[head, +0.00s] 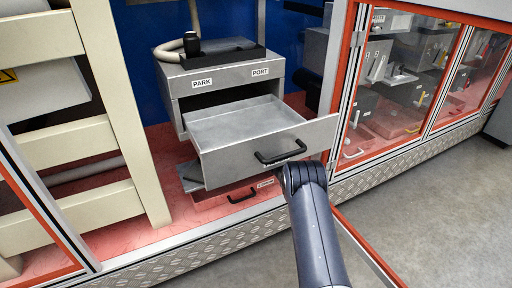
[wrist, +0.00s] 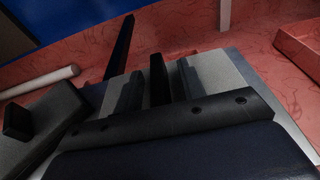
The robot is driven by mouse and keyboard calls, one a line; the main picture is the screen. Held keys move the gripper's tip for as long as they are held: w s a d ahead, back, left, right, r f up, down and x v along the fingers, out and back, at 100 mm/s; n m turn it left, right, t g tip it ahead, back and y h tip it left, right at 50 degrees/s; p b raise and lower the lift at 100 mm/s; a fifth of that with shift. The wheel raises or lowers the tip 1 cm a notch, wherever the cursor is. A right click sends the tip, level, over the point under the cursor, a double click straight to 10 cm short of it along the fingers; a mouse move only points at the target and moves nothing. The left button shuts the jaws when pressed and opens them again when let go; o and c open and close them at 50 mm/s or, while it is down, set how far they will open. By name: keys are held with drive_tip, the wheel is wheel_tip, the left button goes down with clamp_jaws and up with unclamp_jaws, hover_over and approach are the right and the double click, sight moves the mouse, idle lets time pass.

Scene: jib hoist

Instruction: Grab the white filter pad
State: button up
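I cannot make out the white filter pad in either view. An open metal drawer (head: 240,122) juts from a grey cabinet labelled PARK and PORT, and its visible floor looks bare. In the head view my wrist is just below the drawer's black handle (head: 281,153), and my fingers are hidden. In the wrist view my gripper (wrist: 159,88) has its two dark fingers apart. A black upright bar (wrist: 158,78) shows between them, with gaps on both sides. I cannot tell whether they touch it.
Below the open drawer is a lower drawer with a black handle (head: 242,196). A cream frame (head: 125,115) stands at left. Glazed cabinets with orange frames (head: 347,60) stand at right, holding boxes and small pale items. The grey floor (head: 430,200) at right is clear.

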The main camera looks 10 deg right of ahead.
clamp_jaws()
drive_tip(key=shift+s, duration=0.15)
idle(0.4)
